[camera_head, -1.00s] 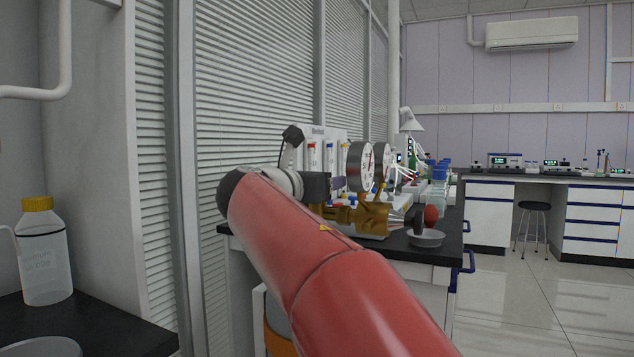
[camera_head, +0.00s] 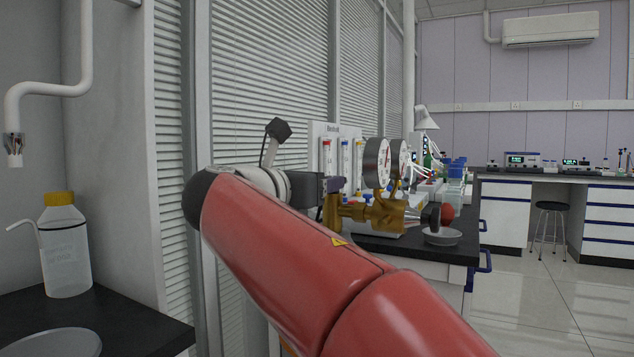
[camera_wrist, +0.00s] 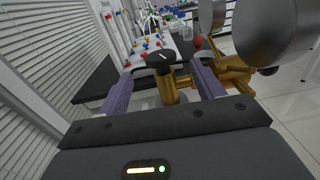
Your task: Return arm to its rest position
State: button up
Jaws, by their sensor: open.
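My gripper (camera_wrist: 160,70) is open, its two purple fingers apart in the wrist view. Between the fingers in that view show a black knob (camera_wrist: 158,60) and a brass stem (camera_wrist: 168,90); I cannot tell whether the fingers touch them. The knob and stem look like part of a brass regulator (camera_wrist: 238,78) with two round gauges, close to the right finger. In the head view the brass regulator (camera_head: 383,215) stands just beyond my red arm, its dials (camera_head: 377,162) facing right.
A dark bench (camera_head: 420,246) with flowmeters (camera_head: 344,165), a metal dish (camera_head: 443,237) and bottles lies behind the regulator. A yellow-capped wash bottle (camera_head: 66,250) stands on a near bench at left. Blinds (camera_head: 268,70) run close behind my arm. Open floor lies at right.

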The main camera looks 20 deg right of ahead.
dwell(0.3)
jog(key=s+f+m+g+y+p, duration=0.1)
jog(key=s+f+m+y, duration=0.3)
jog(key=f, duration=0.4)
jog(key=s+f+m+g+y, duration=0.25)
jog(key=s+f+m, duration=0.25)
jog(key=f, duration=0.4)
jog(key=s+a+f+m+y, duration=0.4)
jog(key=s+f+m, duration=0.2)
jog(key=f+m, duration=0.2)
jog(key=s+a+f+m+g+y+p, duration=0.1)
jog(key=s+a+f+m+y, duration=0.3)
jog(key=s+f+m, duration=0.3)
notch_tip(320, 180, down, 4)
jog(key=shift+s+a+r+m, duration=0.1)
jog(key=shift+s+a+m, duration=0.05)
jog(key=shift+a+m, duration=0.4)
